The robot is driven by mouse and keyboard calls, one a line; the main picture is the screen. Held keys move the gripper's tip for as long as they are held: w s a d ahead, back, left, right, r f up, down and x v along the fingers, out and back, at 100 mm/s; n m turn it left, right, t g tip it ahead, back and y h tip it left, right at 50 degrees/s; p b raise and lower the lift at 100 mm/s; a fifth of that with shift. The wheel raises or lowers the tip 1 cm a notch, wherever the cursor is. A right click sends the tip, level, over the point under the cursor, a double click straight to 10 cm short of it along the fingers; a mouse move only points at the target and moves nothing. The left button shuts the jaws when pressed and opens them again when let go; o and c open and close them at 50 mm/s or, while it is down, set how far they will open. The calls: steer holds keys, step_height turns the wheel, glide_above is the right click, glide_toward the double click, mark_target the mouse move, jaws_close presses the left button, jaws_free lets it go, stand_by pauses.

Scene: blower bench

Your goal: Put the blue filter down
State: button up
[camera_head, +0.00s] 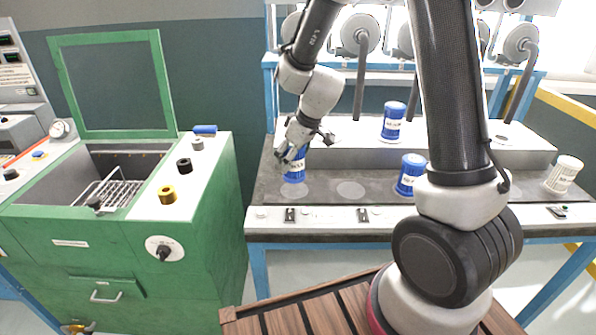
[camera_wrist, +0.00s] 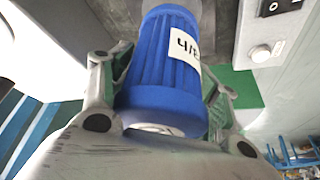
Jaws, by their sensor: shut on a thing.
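My gripper (camera_head: 291,154) is shut on a blue filter (camera_head: 295,174) with a white label. In the wrist view the ribbed blue filter (camera_wrist: 158,75) sits between the two fingers of my gripper (camera_wrist: 165,85). Its near end faces the camera, and its far end points toward the grey bench top. In the head view the filter is roughly upright at the left of the bench, at a pale round spot (camera_head: 293,191). I cannot tell whether its lower end touches the bench. The gripper hides part of its upper end.
The grey bench (camera_head: 325,175) has an empty pale spot (camera_head: 351,190) in its middle. Other blue filters stand at the right (camera_head: 410,175) and on the raised ledge (camera_head: 392,122). A white filter (camera_head: 564,174) is far right. A green machine (camera_head: 205,215) with its lid open stands left.

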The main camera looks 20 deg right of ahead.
mark_target(291, 169)
steer(key=shift+f, duration=2.45)
steer(key=o, duration=1.6)
steer(key=shift+f, duration=0.1)
steer(key=shift+r, duration=0.35)
steer(key=s+d+r+m, duration=0.2)
steer(key=s+d+r, duration=0.3)
steer(key=s+r, duration=0.4)
steer(key=s+d+r+m, duration=0.1)
steer(key=s+d+r, duration=0.45)
steer(key=r, duration=0.65)
steer(key=s+d+r+m+h, duration=0.1)
steer(key=s, duration=0.3)
steer(key=s+d+r+m+h, duration=0.1)
steer(key=s+d+m, duration=0.1)
steer(key=s, duration=0.2)
steer(key=s+d+r+m, duration=0.1)
steer(key=s+d, duration=0.1)
steer(key=s, duration=0.3)
steer(key=shift+d+r+h, duration=0.15)
steer(key=shift+d+h, duration=0.1)
steer(key=shift+h, duration=0.15)
